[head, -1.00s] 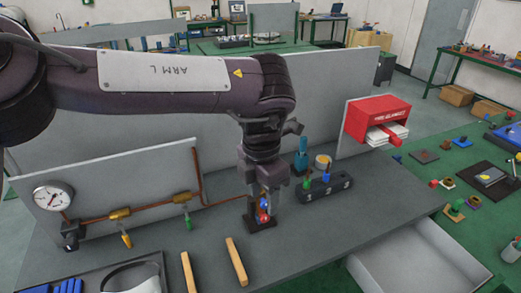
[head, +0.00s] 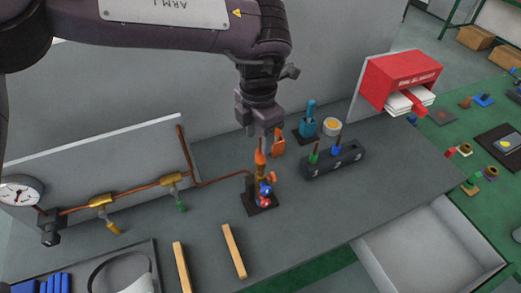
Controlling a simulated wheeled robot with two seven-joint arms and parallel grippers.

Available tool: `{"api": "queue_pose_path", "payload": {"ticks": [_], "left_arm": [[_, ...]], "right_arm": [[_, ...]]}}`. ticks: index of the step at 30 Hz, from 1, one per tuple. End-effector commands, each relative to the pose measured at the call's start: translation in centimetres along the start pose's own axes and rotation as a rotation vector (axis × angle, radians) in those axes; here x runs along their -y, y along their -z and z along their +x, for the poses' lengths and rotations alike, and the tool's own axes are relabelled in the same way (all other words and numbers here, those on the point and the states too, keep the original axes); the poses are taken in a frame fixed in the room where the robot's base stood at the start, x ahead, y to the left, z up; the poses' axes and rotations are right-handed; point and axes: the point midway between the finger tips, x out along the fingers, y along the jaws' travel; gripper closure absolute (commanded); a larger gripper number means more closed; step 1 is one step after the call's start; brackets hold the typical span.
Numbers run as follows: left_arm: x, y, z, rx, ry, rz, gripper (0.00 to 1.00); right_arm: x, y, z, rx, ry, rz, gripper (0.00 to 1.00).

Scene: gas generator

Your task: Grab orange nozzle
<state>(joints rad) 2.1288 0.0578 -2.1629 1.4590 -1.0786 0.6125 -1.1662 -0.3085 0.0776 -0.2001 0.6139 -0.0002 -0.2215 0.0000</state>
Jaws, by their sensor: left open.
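The orange nozzle (head: 260,158) stands upright at the top of a small fixture with blue and red knobs (head: 264,190) on a black base. My left gripper (head: 263,134) points down just above the nozzle and is open. Its fingers are small and partly dark in the head view, so whether they touch the nozzle is hard to tell. Another orange piece (head: 278,141) stands just behind and right of the nozzle. My right gripper is not in view.
A black holder with green and blue tools (head: 333,160), a teal tool (head: 309,118) and a yellow-topped pot (head: 331,126) stand to the right. A copper pipe with brass valves (head: 105,200) runs left. Two wooden bars (head: 233,251) lie in front. An open drawer (head: 430,248) is front right.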

Motion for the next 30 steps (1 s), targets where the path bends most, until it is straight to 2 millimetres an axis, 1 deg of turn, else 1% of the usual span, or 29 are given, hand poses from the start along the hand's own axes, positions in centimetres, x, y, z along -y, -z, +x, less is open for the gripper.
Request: {"api": "queue_pose_path", "payload": {"ticks": [1, 4, 6, 9, 16, 17, 27, 30], "left_arm": [[0.3, 0.0, 0.3, -0.005, 0.003, 0.002, 0.52], [0.6, -0.2, 1.9, -0.005, 0.003, 0.001, 0.52], [0.5, -0.2, 3.0, -0.004, 0.002, -0.001, 0.52], [0.5, -0.3, 3.8, -0.002, 0.001, 0.000, 0.52], [0.5, -0.3, 4.1, -0.001, 0.000, 0.000, 0.52], [0.5, -0.3, 4.1, -0.001, 0.000, 0.000, 0.55], [0.4, -0.3, 4.1, -0.001, 0.000, -0.001, 0.99], [0.4, -0.3, 4.1, 0.000, 0.000, -0.001, 1.00]], "right_arm": [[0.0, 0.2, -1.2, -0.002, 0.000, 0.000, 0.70], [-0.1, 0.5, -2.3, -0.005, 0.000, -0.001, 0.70], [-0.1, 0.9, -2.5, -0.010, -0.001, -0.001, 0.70], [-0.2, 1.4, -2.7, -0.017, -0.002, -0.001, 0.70], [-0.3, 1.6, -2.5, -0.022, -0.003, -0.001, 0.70], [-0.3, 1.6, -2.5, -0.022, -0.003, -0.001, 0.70], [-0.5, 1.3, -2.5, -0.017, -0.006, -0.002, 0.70], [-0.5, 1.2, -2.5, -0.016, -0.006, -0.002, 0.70]]}}
